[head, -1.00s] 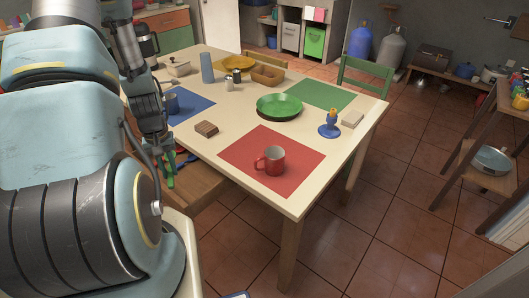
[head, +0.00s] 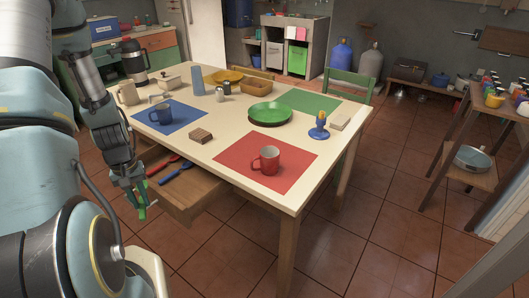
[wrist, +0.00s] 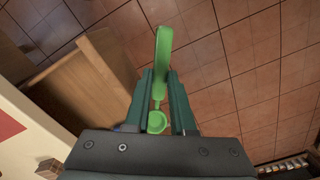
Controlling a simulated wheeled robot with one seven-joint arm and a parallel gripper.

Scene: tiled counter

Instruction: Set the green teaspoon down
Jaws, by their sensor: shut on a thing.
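The green teaspoon (wrist: 163,50) is held between the fingers of my gripper (wrist: 160,78) in the wrist view. Its handle sticks out past the fingertips and its bowl lies back between the fingers near the palm. In the head view my gripper (head: 142,205) hangs to the left of the open drawer's front, with floor tiles behind it. A red spoon and a blue spoon (head: 176,173) lie in the drawer (head: 203,197).
The cream table (head: 222,141) carries a red mat (head: 233,164) with a red mug (head: 266,160), a blue mat (head: 186,119) with a blue mug, a green plate (head: 270,113) and a small brown block (head: 200,136). Bare tabletop shows between the mats.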

